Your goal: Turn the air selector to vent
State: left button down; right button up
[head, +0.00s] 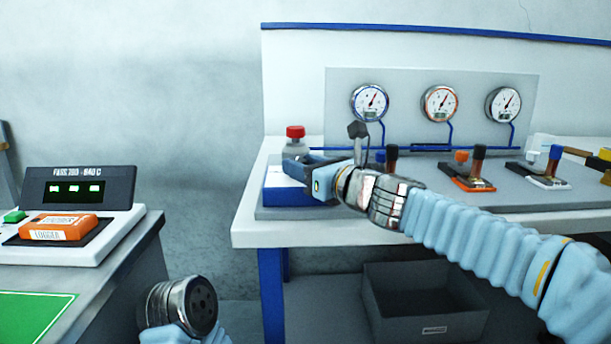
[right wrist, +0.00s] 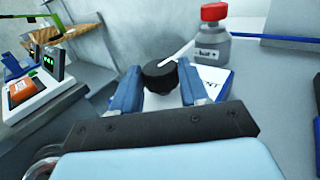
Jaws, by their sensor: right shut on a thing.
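The air selector is a black round knob (right wrist: 158,74) with a white pointer, on a blue and white box (head: 288,198). In the right wrist view the pointer slants up and to the right. My right gripper (right wrist: 160,84) has its two blue fingers on either side of the knob, shut on it. In the head view the right gripper (head: 292,168) is over the box and its fingers hide the knob. A printed label ending in "ENT" (right wrist: 211,83) shows beside the right finger, its first part covered. Of my left arm only a round metal joint shows, without fingers.
A grey bottle with a red cap (head: 295,133) stands just behind the box. Three gauges (head: 440,102) on a panel and several levers (head: 477,164) are to the right. A grey bin (head: 425,312) is under the bench. A logger (head: 58,228) lies on the scale at left.

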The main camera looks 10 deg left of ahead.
jog(key=m+t+h+b, duration=0.2)
jog(key=b, duration=0.1)
jog(key=m+t+h+b, duration=0.1)
jog(key=shift+s+a+f+t+h, duration=0.3)
jog(key=m+t+h, duration=0.1)
jog(key=m+h+b, duration=0.1)
jog(key=h, duration=0.1)
jog(key=shift+s+a+r+t+b, duration=0.1)
jog(key=shift+a+r+t+b, duration=0.1)
jog(key=shift+t+b, duration=0.15)
pick_arm(q)
notch_tip(320, 180, down, 6)
jog(key=a, duration=0.1)
jog(key=shift+w+a+f, duration=0.25)
jog(key=shift+w+a, duration=0.05)
pick_arm(e)
jog(key=shift+a+r+m+t+h, duration=0.1)
jog(key=shift+m+t+h, duration=0.55)
jog(key=shift+m+h, duration=0.65)
jog(key=shift+h, duration=0.3)
jog(key=o, duration=1.1)
jog(key=shift+c, duration=0.2)
pick_arm(q)
jog(key=f+b, duration=0.2)
jog(key=f, duration=0.1)
jog(key=shift+w+a+b, duration=0.15)
jog(key=shift+a+b, duration=0.2)
jog(key=shift+b, duration=0.05)
pick_arm(e)
jog(key=v, duration=1.4)
